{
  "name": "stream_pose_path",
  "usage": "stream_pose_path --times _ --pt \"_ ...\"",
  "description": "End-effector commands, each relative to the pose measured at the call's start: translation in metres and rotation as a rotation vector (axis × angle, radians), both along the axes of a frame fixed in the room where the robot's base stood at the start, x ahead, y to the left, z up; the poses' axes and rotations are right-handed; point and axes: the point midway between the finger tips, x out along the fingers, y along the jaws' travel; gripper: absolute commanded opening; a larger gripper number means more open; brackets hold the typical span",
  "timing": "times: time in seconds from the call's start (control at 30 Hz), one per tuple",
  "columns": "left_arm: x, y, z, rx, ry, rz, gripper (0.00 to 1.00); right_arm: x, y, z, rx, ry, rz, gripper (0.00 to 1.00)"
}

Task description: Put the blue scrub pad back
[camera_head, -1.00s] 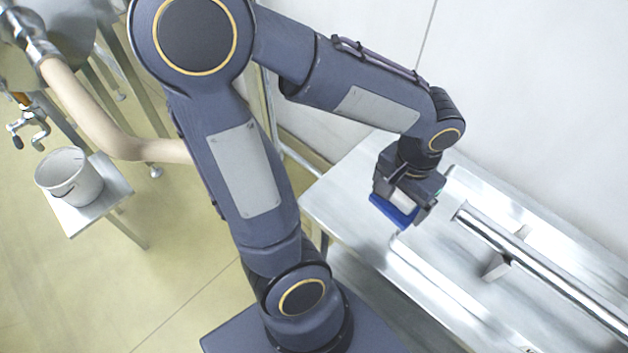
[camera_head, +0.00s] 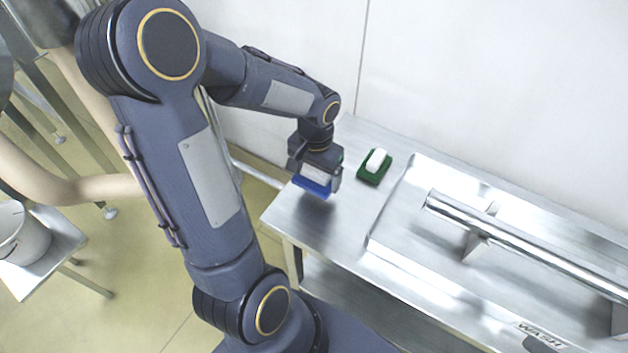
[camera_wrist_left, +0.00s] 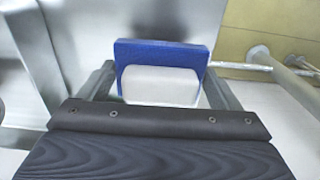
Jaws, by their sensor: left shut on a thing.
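The blue scrub pad (camera_head: 311,186) has a white grip block on its back and hangs below my left gripper (camera_head: 315,178). In the left wrist view the blue pad (camera_wrist_left: 160,52) sits beyond its white block (camera_wrist_left: 160,86), between the two fingers. My left gripper is shut on it and holds it over the left end of the steel table (camera_head: 285,215). It looks a little above the surface, though the exact gap is hard to tell. My right gripper is in neither view.
A green scrub pad with a white block (camera_head: 374,167) lies on the table just right of my gripper. Further right is a shallow steel basin (camera_head: 385,246) with a metal pipe (camera_head: 520,245) above it. A white bucket (camera_head: 22,238) stands on a low stand at left.

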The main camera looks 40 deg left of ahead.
Motion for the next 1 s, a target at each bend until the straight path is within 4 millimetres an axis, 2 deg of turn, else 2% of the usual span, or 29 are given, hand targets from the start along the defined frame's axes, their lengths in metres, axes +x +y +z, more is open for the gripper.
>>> stream_pose_path --times 0.17,0.27,0.43,0.87,0.9,1.0 --pt "0.007 0.007 -0.012 0.0 0.0 0.001 0.67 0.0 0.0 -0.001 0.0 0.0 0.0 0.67" --pt "0.012 0.014 -0.023 0.0 0.003 0.002 0.67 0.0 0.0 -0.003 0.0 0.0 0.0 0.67" --pt "0.011 0.012 -0.047 0.0 0.002 0.0 0.67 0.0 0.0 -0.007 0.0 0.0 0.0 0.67" --pt "0.011 0.012 -0.054 0.0 -0.001 0.0 0.67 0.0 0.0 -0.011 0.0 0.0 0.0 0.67" --pt "0.011 0.012 -0.054 0.0 -0.001 0.0 0.87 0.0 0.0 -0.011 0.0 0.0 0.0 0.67" --pt "0.011 0.012 -0.053 0.0 -0.001 0.0 1.0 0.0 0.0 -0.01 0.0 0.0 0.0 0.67"
